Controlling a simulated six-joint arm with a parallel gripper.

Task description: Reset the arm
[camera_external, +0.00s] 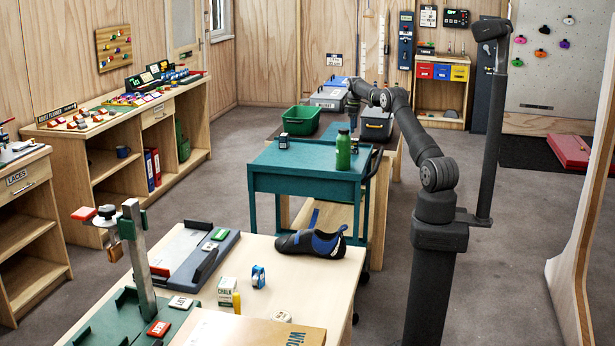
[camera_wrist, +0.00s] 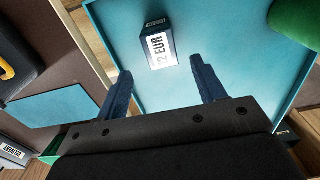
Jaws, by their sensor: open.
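My arm rises from its dark post and bends over towards the back. My gripper (camera_external: 352,118) hangs above the far side of the teal cart (camera_external: 275,185). In the wrist view my gripper (camera_wrist: 161,72) has its two dark fingers spread apart with nothing between them. A small dark box with a white "2 EUR" label (camera_wrist: 158,48) sits on the teal surface (camera_wrist: 235,45) just beyond the fingertips, apart from them. The external view is too small to show the fingers clearly.
A green bottle (camera_external: 343,150) and a small dark box (camera_external: 284,141) stand on the cart. A climbing shoe (camera_external: 312,243) lies on the front workbench. The grey floor at the right is mostly clear.

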